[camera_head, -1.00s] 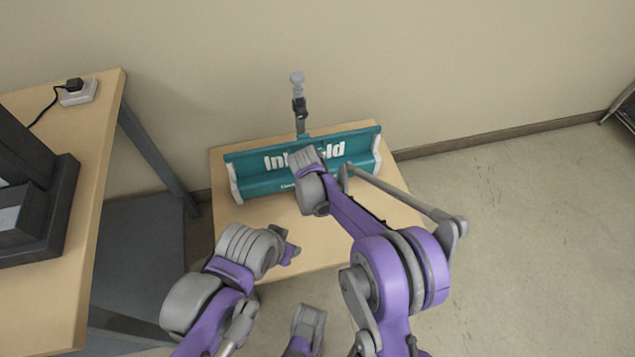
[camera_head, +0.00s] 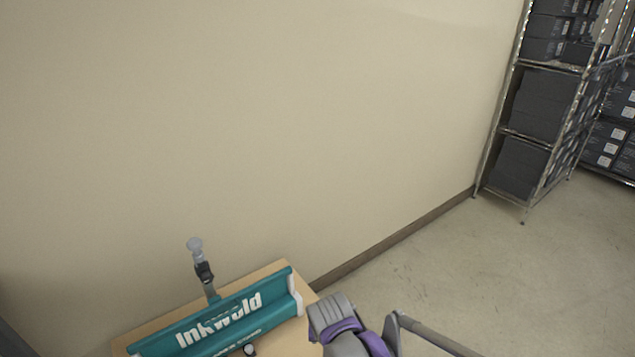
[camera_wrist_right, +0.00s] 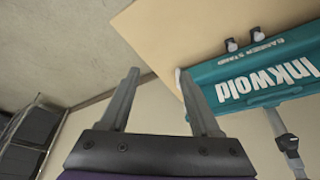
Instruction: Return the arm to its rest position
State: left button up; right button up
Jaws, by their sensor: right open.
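My right arm (camera_head: 345,325) shows at the bottom of the head view, just right of the small wooden table (camera_head: 283,341); its fingertips are not visible there. In the right wrist view my right gripper (camera_wrist_right: 162,92) is open, with two grey fingers apart and nothing between them. A teal Inkwold stand (camera_head: 222,318) sits on the table in the head view. My left gripper is out of view.
A grey upright post (camera_head: 204,272) with a rounded top rises behind the teal stand. A metal shelf rack (camera_head: 508,130) with dark boxes stands against the wall at the right. The floor (camera_head: 480,265) between table and rack is clear.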

jog(key=s+d+r, duration=0.1)
jog(key=s+d, duration=0.7)
jog(key=s, duration=0.3)
jog(key=s+d, duration=0.8)
jog(key=s, duration=0.3)
pick_arm(q)
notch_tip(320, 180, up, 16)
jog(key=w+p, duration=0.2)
jog(key=p, duration=1.2)
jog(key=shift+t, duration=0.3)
pick_arm(e)
notch_tip(320, 180, up, 16)
jog(key=w+t, duration=0.1)
jog(key=w, duration=0.1)
jog(key=shift+w+a, duration=0.3)
jog(key=shift+w, duration=0.05)
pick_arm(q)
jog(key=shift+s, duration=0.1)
pick_arm(e)
jog(key=shift+s+r, duration=0.1)
